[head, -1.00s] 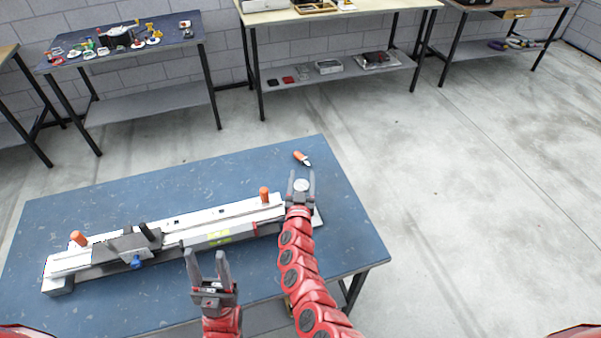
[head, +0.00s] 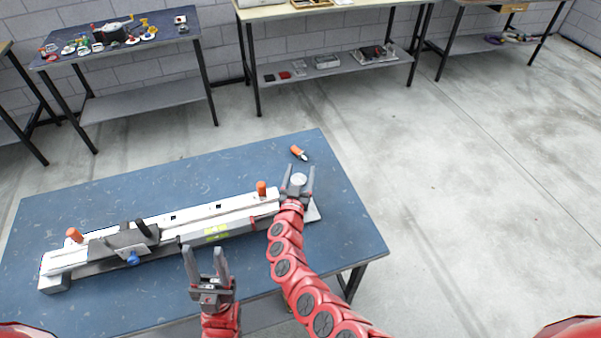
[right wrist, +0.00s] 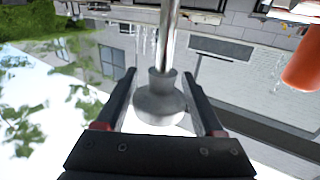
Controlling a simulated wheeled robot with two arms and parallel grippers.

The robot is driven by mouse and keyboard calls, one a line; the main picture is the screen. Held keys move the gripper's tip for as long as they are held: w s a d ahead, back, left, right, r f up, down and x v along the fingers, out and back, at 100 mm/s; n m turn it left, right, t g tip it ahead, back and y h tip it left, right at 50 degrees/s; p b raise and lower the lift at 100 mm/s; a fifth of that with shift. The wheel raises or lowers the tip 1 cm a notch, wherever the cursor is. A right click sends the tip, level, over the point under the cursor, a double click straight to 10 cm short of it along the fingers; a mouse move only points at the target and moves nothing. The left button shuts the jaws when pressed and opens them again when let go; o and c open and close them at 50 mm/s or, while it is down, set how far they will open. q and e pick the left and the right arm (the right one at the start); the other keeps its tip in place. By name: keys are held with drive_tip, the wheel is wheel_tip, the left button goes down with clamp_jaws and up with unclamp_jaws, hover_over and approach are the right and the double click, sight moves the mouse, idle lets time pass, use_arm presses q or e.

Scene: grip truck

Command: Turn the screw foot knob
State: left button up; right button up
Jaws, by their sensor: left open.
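A grey rounded knob (right wrist: 160,98) on a shiny metal rod shows in the right wrist view, between the fingers of my right gripper (right wrist: 161,78). The fingers stand apart on both sides, with a visible gap to the knob. In the head view my right gripper (head: 298,172) is at the right end of the long white and grey rail device (head: 190,216), with a pale round disc (head: 299,179) between its fingers. My left gripper (head: 204,252) is open and empty in front of the device's middle.
The device lies on a blue workbench (head: 150,187). It carries orange handles (head: 261,188), a dark clamp block (head: 118,243) and a blue knob (head: 132,258). A loose orange-handled tool (head: 298,152) lies behind my right gripper. Other tables stand at the back wall; the floor between is clear.

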drive_tip(key=shift+o, duration=1)
drive_tip(key=shift+s+a, duration=0.25)
drive_tip(key=shift+s, duration=0.5)
drive_tip(key=s+a+b, duration=0.2)
drive_tip(key=s, duration=1.3)
drive_tip(key=shift+s+a+b, duration=0.3)
drive_tip(key=shift+a+b, duration=0.05)
